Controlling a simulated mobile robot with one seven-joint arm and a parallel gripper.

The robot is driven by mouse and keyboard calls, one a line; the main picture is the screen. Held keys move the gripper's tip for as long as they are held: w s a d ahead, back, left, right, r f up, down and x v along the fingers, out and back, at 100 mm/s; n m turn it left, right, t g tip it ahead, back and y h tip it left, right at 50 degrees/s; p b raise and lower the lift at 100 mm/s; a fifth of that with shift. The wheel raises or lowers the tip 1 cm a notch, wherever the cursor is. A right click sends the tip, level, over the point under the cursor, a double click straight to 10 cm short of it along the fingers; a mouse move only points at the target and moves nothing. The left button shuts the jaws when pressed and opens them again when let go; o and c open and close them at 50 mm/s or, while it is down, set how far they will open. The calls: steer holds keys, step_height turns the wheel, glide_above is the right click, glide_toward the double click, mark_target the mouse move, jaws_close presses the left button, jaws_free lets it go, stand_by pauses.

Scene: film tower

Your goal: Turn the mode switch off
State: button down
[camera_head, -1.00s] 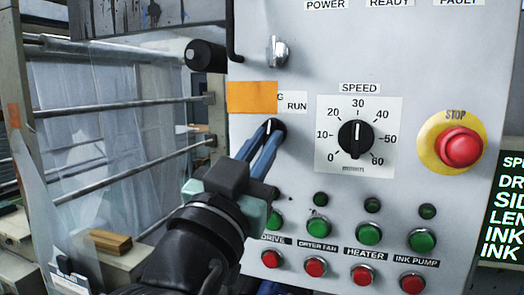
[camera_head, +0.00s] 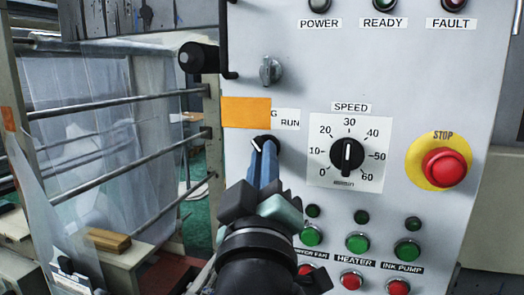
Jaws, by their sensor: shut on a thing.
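The mode switch (camera_head: 257,145) is a small black knob with a white pointer line on the grey control panel. It sits just below a label (camera_head: 289,123) reading "RUN", whose left part is covered by an orange note (camera_head: 246,112). The pointer line tilts to the upper left. My gripper (camera_head: 264,150) reaches up from the bottom of the head view, and its blue fingers are shut on the knob. The fingers hide the lower part of the knob.
A speed dial (camera_head: 347,154) and a red stop button (camera_head: 444,167) sit to the right. A grey turn handle (camera_head: 270,70) is above. Green buttons (camera_head: 357,242) and red buttons (camera_head: 352,280) are below right. A black roller end (camera_head: 199,57) juts out left of the panel.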

steer(key=shift+n+y, duration=0.4)
steer(key=shift+n, duration=0.4)
steer(key=c, duration=0.9)
jaws_free()
steer(key=shift+f, duration=0.1)
